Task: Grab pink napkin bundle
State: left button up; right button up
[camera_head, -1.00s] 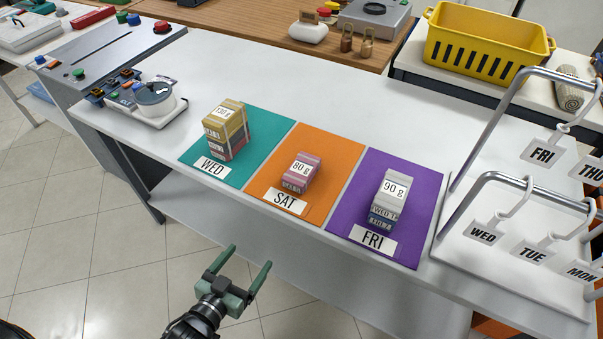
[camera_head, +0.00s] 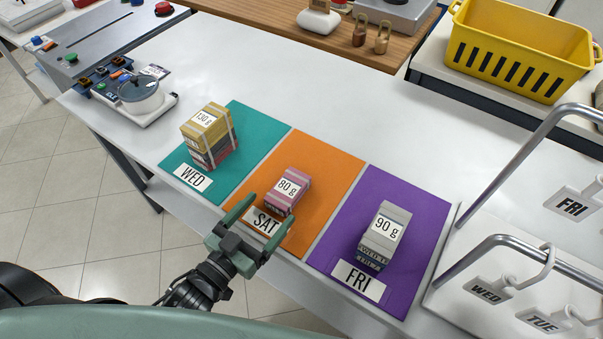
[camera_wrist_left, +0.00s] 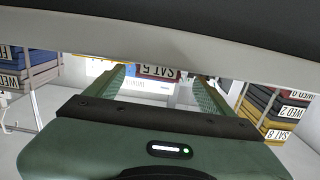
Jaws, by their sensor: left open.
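The pink napkin bundle (camera_head: 288,191), with an "80 g" label on top, sits on the orange mat (camera_head: 326,176) marked SAT. My left gripper (camera_head: 259,225) is open and empty in front of the bundle, over the SAT label at the mat's front edge. Its fingers point towards the bundle and appear short of it. My right gripper is not in view.
A yellow, grey and red stack (camera_head: 209,134) stands on the teal mat (camera_head: 252,122) to the left. A grey and blue bundle (camera_head: 384,231) stands on the purple mat (camera_head: 410,200) to the right. A metal rack with tags (camera_head: 492,287) is at far right. The white table behind is clear.

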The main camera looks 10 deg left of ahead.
aim_at(287, 189)
pick_arm(q)
jog(key=shift+w+d, duration=0.1)
jog(key=shift+w, duration=0.25)
jog(key=shift+w+d, duration=0.1)
jog(key=shift+w, duration=0.2)
jog(key=shift+r+p+x, duration=0.2)
jog(key=shift+p+x, duration=0.15)
jog(key=shift+x, duration=0.9)
jog(key=x, duration=0.3)
jog(key=shift+w+d+p, duration=0.25)
jog(key=shift+p, duration=0.1)
jog(key=shift+w+d+f, duration=0.1)
jog(key=shift+w, duration=0.25)
jog(key=c, duration=1.5)
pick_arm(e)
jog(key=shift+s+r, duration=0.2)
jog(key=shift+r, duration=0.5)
